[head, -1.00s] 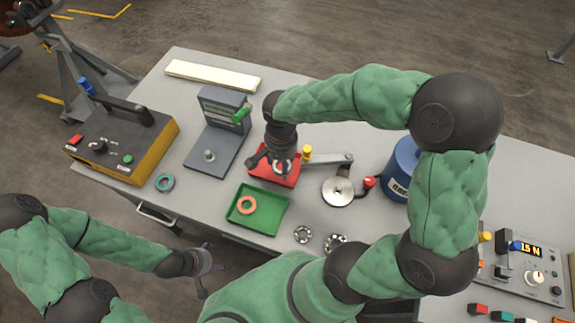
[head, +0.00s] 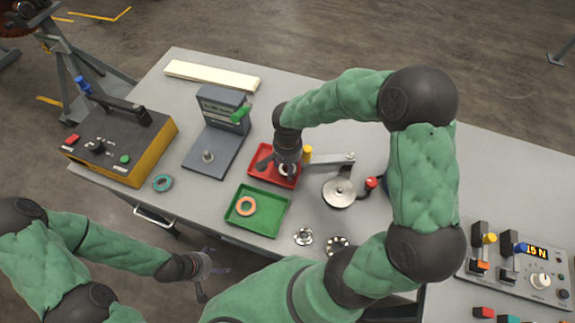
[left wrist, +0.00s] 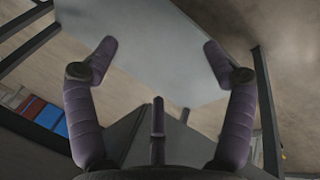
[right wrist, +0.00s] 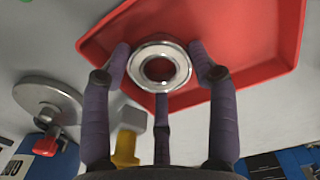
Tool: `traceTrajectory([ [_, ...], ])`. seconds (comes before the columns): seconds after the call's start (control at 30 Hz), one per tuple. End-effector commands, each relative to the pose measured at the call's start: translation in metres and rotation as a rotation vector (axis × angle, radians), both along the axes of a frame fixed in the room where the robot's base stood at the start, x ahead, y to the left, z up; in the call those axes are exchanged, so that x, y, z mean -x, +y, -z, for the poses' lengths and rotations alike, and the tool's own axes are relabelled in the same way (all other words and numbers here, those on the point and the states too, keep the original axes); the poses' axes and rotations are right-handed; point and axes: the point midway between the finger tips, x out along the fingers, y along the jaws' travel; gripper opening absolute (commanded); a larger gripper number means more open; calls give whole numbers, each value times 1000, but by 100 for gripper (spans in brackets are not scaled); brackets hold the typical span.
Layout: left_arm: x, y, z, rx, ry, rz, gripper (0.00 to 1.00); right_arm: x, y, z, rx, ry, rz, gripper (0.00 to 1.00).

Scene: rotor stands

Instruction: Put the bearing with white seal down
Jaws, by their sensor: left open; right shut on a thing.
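My right gripper (right wrist: 160,62) is shut on a round metal bearing (right wrist: 159,68) with a pale, shiny face and a dark centre hole. It holds the bearing over the red tray (right wrist: 262,30); whether the bearing touches the tray floor I cannot tell. In the head view the red tray (head: 262,157) is partly covered by my right gripper (head: 285,171), and a white edge of the bearing shows between the fingers. My left gripper (head: 213,274) is open and empty in front of the table; its spread fingers (left wrist: 160,55) show in the left wrist view.
A green tray (head: 270,226) holds an orange ring (head: 246,206). A teal ring (head: 162,183), a grey press stand (head: 215,150), a yellow control box (head: 120,145) and a round metal plate (head: 339,192) stand around. A display panel (head: 518,265) is at right.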

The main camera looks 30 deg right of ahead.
Motion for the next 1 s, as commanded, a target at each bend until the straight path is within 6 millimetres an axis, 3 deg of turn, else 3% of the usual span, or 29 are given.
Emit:
traceTrajectory([
  [0.17, 0, 0, 4, 0, 0, 0, 83, 0, 0, 4, -1, -1, 0, 31],
  [0.2, 0, 0, 4, 0, 0, 0, 83, 0, 0, 4, 0, 0, 0, 65],
  [0.27, 0, 0, 3, 0, 0, 0, 83, 0, 0, 3, 0, 0, 0, 82],
  [0.73, 0, 0, -2, 0, 0, 0, 83, 0, 0, -2, 0, 0, 0, 83],
  [1.0, 0, 0, -13, 0, 0, 0, 83, -1, 0, -49, 0, -6, 0, 83],
])
